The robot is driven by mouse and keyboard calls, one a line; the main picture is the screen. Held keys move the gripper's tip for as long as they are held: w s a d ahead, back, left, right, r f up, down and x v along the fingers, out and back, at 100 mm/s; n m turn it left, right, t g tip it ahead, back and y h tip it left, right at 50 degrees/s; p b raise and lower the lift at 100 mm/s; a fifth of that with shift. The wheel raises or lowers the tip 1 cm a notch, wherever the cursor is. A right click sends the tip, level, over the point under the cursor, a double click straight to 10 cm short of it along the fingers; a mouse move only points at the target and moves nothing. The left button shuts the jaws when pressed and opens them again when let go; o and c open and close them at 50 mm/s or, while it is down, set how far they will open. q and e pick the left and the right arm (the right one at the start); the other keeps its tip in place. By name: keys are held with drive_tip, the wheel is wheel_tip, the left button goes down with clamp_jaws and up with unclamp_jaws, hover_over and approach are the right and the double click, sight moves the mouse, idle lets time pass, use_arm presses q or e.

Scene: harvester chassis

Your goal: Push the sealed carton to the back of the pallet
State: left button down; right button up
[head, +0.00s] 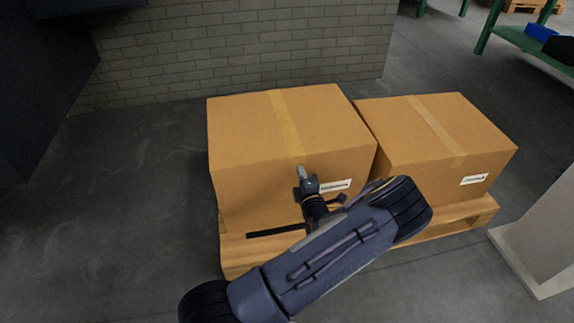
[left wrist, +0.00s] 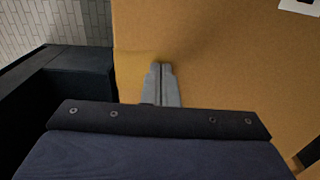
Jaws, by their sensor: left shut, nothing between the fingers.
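Two taped cardboard cartons stand side by side on a wooden pallet (head: 235,256). The left carton (head: 245,128) is the larger, and the right carton (head: 470,130) sits close beside it. Each has a tape strip and a white label. My left gripper (head: 301,172) is shut and empty at the front face of the left carton, near the tape end and beside the label. In the left wrist view, its closed fingers (left wrist: 161,82) point at the carton's brown face (left wrist: 225,65); I cannot tell whether they touch it. My left forearm hides part of the pallet front. My right gripper is not in view.
A grey brick wall (head: 240,45) stands behind the pallet. A pale panel (head: 545,225) stands at the right, near the pallet's corner. A green-framed bench (head: 520,38) is at the back right. Floor (head: 130,200) left of the pallet is clear.

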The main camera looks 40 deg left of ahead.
use_arm(q)
drive_tip(key=shift+r+x, duration=0.1)
drive_tip(key=shift+x, duration=1.7)
drive_tip(key=shift+r+x, duration=0.15)
drive_tip(key=shift+x, duration=1.6)
drive_tip(key=shift+b+x, duration=2.95)
drive_tip(key=shift+x, duration=5.6)
drive_tip(key=p+v, duration=0.3)
drive_tip(key=v, duration=0.1)
drive_tip(key=p+v, duration=0.3)
drive_tip(key=v, duration=0.1)
drive_tip(key=shift+s+f+p, duration=0.15)
drive_tip(key=shift+f+p, duration=0.05)
drive_tip(key=shift+p, duration=0.1)
